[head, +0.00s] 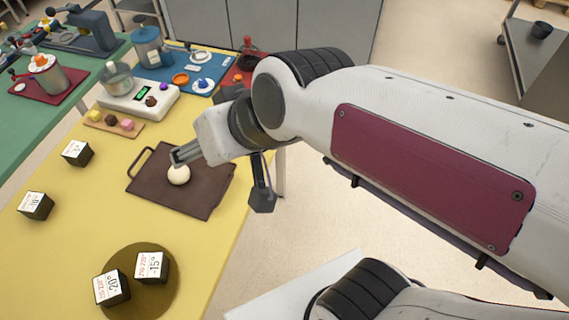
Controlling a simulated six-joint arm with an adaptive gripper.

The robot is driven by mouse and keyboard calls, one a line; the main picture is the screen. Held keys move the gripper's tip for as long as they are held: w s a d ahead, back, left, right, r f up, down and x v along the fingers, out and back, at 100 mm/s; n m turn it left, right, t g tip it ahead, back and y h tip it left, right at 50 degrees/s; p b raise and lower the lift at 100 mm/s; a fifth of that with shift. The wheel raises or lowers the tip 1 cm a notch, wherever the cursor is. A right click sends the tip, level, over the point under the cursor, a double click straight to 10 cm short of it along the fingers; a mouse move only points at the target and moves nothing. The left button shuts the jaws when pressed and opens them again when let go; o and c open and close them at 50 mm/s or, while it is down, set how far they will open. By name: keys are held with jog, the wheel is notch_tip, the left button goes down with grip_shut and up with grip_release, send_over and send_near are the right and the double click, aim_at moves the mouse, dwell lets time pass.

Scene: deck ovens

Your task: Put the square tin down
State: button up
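My gripper (183,156) is over a dark brown, flat, roughly square piece with a loop handle (208,193). Its fingers are right at a small white ball (179,175). I cannot tell whether they hold it or only stand above it. No object is clearly the square tin. Several dark cubes with white printed tops stand on the yellow table: one at the left edge (37,208), one farther back (78,154), and two on a round brown mat (161,306), a front cube (112,291) and a right cube (151,268).
Behind the brown piece are a small board with coloured pieces (112,124), a white scale (139,103), and a blue mat (202,78) with items. A green table (60,115) adjoins at the left. The yellow table (75,240) is bare between the cubes.

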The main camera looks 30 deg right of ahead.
jog(key=s+d+f+m+g+h, duration=0.1)
jog(key=s+d+f+h, duration=0.1)
jog(key=s+d, duration=0.6)
jog(key=d+h, duration=0.1)
jog(key=d, duration=0.2)
jog(key=shift+d+f+g+h, duration=0.15)
jog(key=shift+f+g+h, duration=0.15)
jog(key=shift+s, duration=0.1)
dwell(0.4)
